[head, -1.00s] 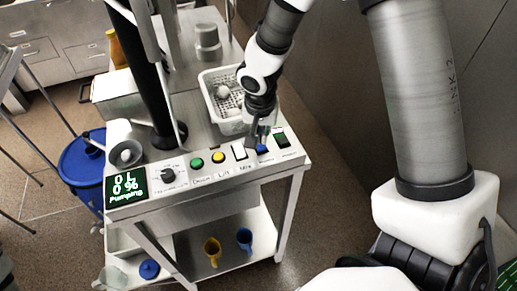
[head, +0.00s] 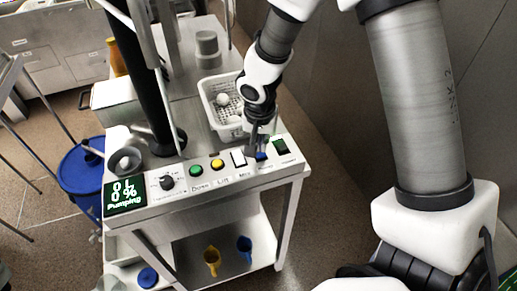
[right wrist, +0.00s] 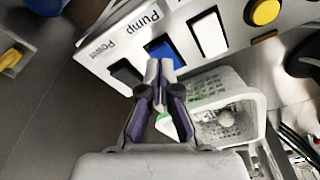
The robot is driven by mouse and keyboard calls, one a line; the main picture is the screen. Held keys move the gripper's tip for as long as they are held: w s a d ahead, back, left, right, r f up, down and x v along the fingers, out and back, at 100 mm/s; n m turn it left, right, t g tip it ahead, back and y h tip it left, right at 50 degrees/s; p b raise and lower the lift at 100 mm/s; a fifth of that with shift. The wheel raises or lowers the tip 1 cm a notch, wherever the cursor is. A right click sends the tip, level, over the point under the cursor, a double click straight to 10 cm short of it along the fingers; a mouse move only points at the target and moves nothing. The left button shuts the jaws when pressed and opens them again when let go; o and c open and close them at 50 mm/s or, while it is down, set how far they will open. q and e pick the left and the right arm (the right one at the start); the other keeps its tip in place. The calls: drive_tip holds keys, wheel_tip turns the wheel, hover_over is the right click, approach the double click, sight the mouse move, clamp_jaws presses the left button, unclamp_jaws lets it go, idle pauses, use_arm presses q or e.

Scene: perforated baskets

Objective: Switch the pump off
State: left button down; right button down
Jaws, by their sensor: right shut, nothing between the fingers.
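The control panel (head: 215,178) on the metal cart has a row of switches and buttons. The blue rocker switch (head: 261,156) is labelled "Pump" in the right wrist view, where it also shows (right wrist: 163,52). My right gripper (head: 260,146) is shut and empty, pointing down at the blue switch. In the right wrist view its fingertips (right wrist: 160,66) overlap the lower edge of the switch; I cannot tell whether they touch it. My left gripper is out of view.
Beside the blue switch are a white switch (right wrist: 209,35) and a dark power switch (right wrist: 126,72). Yellow (head: 217,164) and green (head: 196,171) buttons and a black knob (head: 167,182) lie further left. A white perforated basket (head: 208,95) stands just behind the panel.

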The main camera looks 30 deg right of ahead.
sight(261, 154)
drive_tip(key=shift+w, duration=0.15)
drive_tip(key=shift+f, duration=0.1)
drive_tip(key=shift+f+b, duration=1.05)
drive_tip(key=shift+b, duration=0.2)
idle(0.6)
drive_tip(key=shift+r, duration=0.1)
wheel_tip(261, 154, up, 7)
drive_tip(key=p, duration=0.5)
idle(0.4)
